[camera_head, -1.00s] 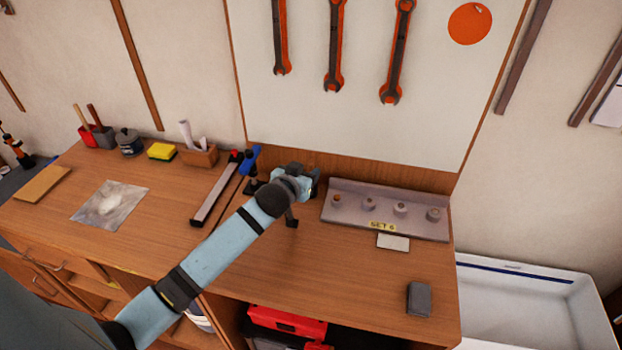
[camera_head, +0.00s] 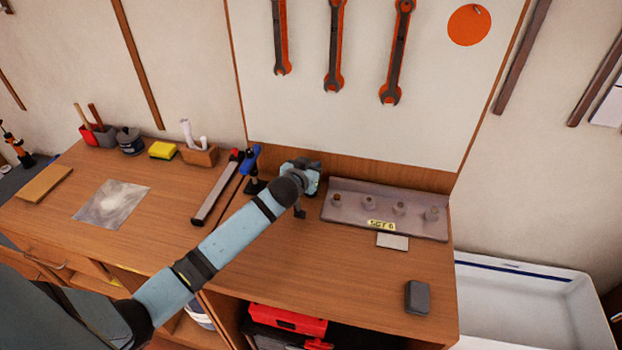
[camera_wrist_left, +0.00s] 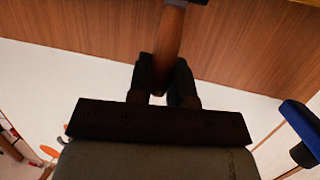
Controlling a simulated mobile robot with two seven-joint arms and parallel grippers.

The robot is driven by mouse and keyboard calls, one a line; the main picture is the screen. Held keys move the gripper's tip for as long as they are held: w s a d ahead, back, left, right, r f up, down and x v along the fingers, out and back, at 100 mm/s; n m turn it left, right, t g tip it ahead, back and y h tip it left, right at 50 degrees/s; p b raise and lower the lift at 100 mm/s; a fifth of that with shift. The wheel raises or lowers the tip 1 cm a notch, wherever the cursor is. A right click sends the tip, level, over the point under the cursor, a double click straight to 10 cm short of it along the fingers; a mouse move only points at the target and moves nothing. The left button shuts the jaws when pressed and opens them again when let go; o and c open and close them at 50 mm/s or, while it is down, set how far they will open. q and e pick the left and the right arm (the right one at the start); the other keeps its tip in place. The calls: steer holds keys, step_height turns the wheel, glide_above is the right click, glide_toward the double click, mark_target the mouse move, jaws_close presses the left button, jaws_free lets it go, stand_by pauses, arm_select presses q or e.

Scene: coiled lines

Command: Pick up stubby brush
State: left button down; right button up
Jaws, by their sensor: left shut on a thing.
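My left gripper (camera_head: 308,176) is above the workbench, just left of the grey rack. In the left wrist view the gripper (camera_wrist_left: 163,80) is shut on the brown wooden handle of the stubby brush (camera_wrist_left: 170,38). The handle runs away from the fingers to a dark end at the top edge of that view, partly cut off. In the head view the dark end of the brush (camera_head: 299,213) shows below the gripper, and the handle is mostly hidden by my gripper. My right gripper is not in view.
A dark grey block (camera_head: 417,297) is at front right. The bench's front middle is clear.

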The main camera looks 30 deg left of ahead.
arm_select(q)
step_height(320, 180, up, 9)
steer(key=shift+a+f, duration=0.1)
steer(key=s+a, duration=0.3)
steer(key=a, duration=0.3)
step_height(320, 180, down, 6)
steer(key=b, duration=0.6)
steer(key=shift+w, duration=0.15)
steer(key=shift+f, duration=0.25)
stand_by(0.7)
steer(key=shift+f+b, duration=0.25)
steer(key=shift+b, duration=0.05)
steer(key=shift+f+p, duration=0.1)
steer(key=shift+p, duration=0.25)
stand_by(1.8)
